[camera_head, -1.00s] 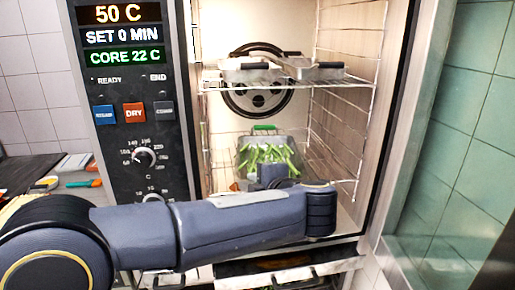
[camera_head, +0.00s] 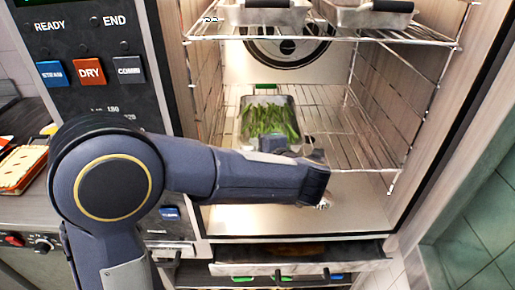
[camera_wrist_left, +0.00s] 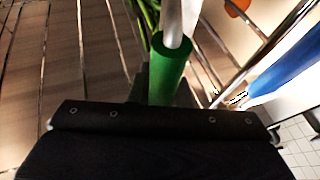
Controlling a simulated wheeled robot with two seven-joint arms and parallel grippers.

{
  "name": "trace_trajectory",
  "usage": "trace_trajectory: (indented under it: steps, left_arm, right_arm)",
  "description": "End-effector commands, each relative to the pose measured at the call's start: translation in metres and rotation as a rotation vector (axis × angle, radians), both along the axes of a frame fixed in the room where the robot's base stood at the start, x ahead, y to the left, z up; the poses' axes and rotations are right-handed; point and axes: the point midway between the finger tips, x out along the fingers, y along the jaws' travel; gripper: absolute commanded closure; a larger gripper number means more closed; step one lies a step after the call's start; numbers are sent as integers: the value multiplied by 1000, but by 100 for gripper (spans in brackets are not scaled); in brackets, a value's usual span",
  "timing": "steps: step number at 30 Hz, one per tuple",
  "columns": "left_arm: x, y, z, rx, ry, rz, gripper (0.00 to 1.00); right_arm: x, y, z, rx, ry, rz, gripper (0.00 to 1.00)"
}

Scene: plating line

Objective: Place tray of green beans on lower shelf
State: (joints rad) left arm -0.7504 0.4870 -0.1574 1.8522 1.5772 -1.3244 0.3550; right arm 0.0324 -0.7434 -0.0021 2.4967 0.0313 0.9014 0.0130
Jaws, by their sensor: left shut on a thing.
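The metal tray of green beans (camera_head: 297,112) is inside the open oven, over the lower wire shelf (camera_head: 352,140). Green beans (camera_head: 268,121) fill it, and a green handle (camera_head: 264,87) shows at its far end. I cannot tell whether its base touches the wires. My left gripper (camera_head: 291,147) is at the near end of the tray, its fingers mostly hidden by my arm. In the left wrist view, it is shut on a green handle (camera_wrist_left: 168,68), with beans (camera_wrist_left: 150,12) just beyond.
The upper wire shelf (camera_head: 330,34) holds a tray (camera_head: 265,15) and another with a black handle (camera_head: 370,18). Side walls and rack wires stand close on both sides. Free shelf lies right of the bean tray.

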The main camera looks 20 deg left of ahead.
Motion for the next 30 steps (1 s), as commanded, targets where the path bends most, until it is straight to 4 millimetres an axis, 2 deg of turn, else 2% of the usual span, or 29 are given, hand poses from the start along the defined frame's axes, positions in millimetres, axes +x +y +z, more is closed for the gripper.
trace_trajectory:
  steps: [6, 7, 11, 22, 26, 30]
  left_arm:
    - [0, 0, 0, -3, -3, 0, 100]
    - [0, 0, -2, -2, 2, 0, 79]
    - [0, 0, -2, -2, 2, 0, 62]
    - [-3, -4, 0, -3, 1, -2, 61]
    - [-16, -16, 6, -3, -1, -5, 61]
    - [-37, -35, 16, -4, -1, -6, 61]
  right_arm:
    - [0, 0, 0, 0, 0, 0, 64]
    - [0, 0, 0, 0, 0, 0, 64]
    - [0, 0, 0, 0, 0, 0, 64]
    - [0, 0, -1, 0, 0, 0, 64]
    - [0, 0, -3, 0, 0, 0, 64]
    - [0, 0, -7, 0, 0, 0, 64]
